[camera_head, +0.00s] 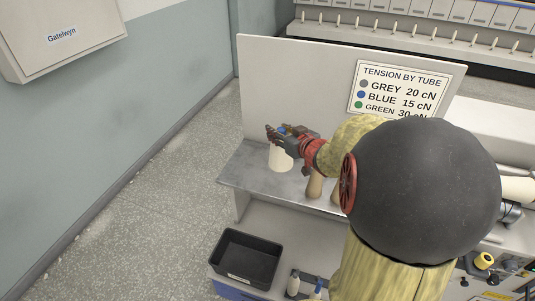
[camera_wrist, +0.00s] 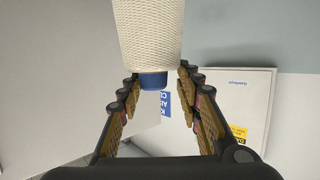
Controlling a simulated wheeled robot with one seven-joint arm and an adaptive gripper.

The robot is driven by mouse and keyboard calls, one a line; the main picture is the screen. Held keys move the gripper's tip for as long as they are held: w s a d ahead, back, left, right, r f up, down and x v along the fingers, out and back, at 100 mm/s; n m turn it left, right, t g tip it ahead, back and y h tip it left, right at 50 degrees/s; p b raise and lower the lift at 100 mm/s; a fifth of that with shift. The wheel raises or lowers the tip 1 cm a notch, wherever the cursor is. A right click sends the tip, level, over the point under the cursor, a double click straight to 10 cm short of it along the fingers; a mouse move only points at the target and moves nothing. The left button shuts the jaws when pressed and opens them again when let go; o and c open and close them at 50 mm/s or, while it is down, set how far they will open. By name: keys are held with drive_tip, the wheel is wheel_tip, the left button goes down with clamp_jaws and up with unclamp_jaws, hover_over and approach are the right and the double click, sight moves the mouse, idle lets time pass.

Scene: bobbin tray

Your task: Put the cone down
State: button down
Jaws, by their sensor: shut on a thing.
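A cream-white yarn cone (camera_head: 280,159) hangs below my gripper (camera_head: 284,132) at the left part of the grey metal shelf. In the wrist view the cone (camera_wrist: 148,35) shows its woven yarn and a blue tube end (camera_wrist: 153,81). The fingers of my gripper (camera_wrist: 158,84) are shut on the cone at this tube end, one on each side. The cone looks roughly upright. Its lower end is at or just above the grey shelf (camera_head: 240,172); I cannot tell whether it touches.
Tan tube-like pieces (camera_head: 314,185) stand on the shelf right of the cone, partly hidden by my arm. A pale back panel (camera_head: 290,80) rises behind, with a tension sign (camera_head: 404,90). A black bin (camera_head: 249,257) and bottles (camera_head: 293,283) sit lower in front.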

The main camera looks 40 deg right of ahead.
drive_tip(key=w+a+f+b, duration=0.2)
drive_tip(key=w+f+b, duration=0.5)
drive_tip(key=w+f, duration=0.4)
drive_tip(key=shift+w+a+f+b, duration=0.3)
drive_tip(key=shift+w+f, duration=0.1)
drive_tip(key=shift+f, duration=0.25)
drive_tip(key=c, duration=1.2)
unclamp_jaws()
drive_tip(key=shift+c, duration=0.2)
